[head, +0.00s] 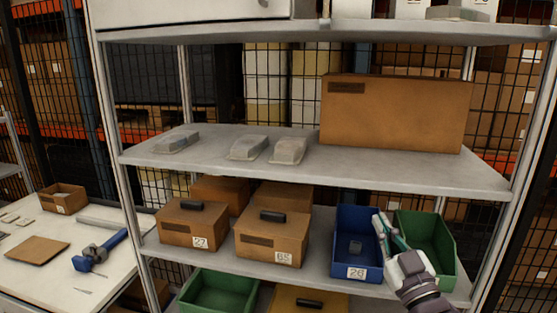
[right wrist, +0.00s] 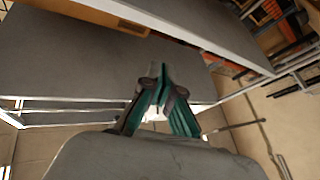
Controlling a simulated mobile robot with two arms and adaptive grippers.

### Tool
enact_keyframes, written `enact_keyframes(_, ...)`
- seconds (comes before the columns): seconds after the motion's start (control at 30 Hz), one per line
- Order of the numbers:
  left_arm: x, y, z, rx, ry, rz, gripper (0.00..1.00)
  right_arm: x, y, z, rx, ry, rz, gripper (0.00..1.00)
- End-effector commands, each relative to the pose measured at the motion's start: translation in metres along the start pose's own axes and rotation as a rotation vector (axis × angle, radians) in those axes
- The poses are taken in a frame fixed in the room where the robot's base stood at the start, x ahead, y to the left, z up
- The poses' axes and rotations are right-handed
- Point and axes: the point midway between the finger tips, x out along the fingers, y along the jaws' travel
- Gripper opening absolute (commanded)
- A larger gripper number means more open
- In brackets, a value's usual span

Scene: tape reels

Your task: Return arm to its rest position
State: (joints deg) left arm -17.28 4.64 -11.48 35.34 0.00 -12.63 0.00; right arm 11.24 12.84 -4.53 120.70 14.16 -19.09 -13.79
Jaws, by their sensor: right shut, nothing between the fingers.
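My right arm comes in from the lower right in the head view. Its gripper (head: 381,226) is shut and empty, over the gap between a blue bin (head: 346,268) and a green bin (head: 442,262) on the lower shelf. I cannot tell whether it touches either bin. My left gripper is not in view.
Shelf uprights and the middle shelf (head: 320,171) surround the arm's space. Brown boxes (head: 193,227) stand left of the blue bin; a large carton (head: 393,115) and grey packs stand above. A white table (head: 40,278) at left bears a blue-handled tool (head: 103,252).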

Motion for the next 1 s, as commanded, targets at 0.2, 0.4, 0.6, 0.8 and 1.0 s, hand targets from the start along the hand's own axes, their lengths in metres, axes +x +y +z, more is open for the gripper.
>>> enact_keyframes(0.2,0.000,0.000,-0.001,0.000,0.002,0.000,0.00,-0.105,-0.061,0.120,0.085,-0.545,-0.110,0.00)
enact_keyframes(0.4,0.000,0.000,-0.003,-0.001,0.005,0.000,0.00,-0.227,-0.097,0.180,0.148,-0.997,-0.159,0.00)
enact_keyframes(0.6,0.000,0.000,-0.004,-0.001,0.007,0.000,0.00,-0.314,-0.113,0.195,0.183,-1.285,-0.173,0.00)
enact_keyframes(0.8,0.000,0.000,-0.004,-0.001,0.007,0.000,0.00,-0.380,-0.121,0.193,0.204,-1.499,-0.174,0.00)
enact_keyframes(1.0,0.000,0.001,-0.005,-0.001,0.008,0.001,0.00,-0.421,-0.129,0.204,0.214,-1.637,-0.172,0.00)
